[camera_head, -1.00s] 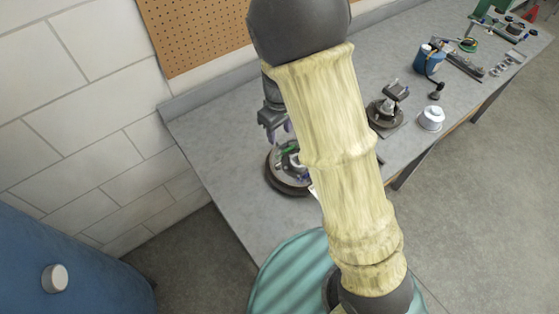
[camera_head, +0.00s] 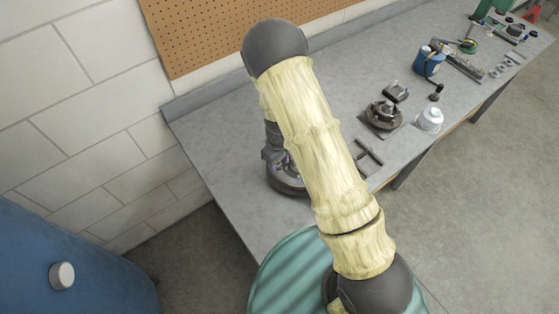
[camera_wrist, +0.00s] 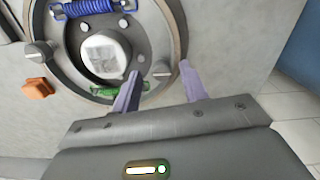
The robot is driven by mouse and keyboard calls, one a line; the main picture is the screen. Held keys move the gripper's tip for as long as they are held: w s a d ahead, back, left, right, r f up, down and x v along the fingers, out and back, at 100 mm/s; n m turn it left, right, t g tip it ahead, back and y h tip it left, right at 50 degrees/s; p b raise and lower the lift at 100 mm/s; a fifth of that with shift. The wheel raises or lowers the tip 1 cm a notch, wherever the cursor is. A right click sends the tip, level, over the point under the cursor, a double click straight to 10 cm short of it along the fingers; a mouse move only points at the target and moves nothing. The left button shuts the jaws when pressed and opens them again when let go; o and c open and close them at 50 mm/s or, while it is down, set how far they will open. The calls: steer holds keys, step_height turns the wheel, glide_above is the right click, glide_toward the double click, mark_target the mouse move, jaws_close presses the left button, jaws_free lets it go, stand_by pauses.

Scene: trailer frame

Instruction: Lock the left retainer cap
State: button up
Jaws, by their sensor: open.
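Another grey knob-like cap (camera_wrist: 38,53) is on the opposite side. I cannot tell which is the left one. My gripper (camera_wrist: 160,68) is open, with nothing visibly clamped between its two purple fingers. In the head view the assembly's dark base (camera_head: 287,187) is mostly hidden behind my arm.
An orange block (camera_wrist: 38,89) lies beside the assembly. On the grey bench (camera_head: 215,135) stand a T-shaped tool (camera_head: 368,156), a dark fixture (camera_head: 382,116), a white canister (camera_head: 430,120) and a blue can (camera_head: 428,62). Bare bench lies left of the assembly.

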steer(key=shift+a+f, duration=0.1)
steer(key=shift+f, duration=0.15)
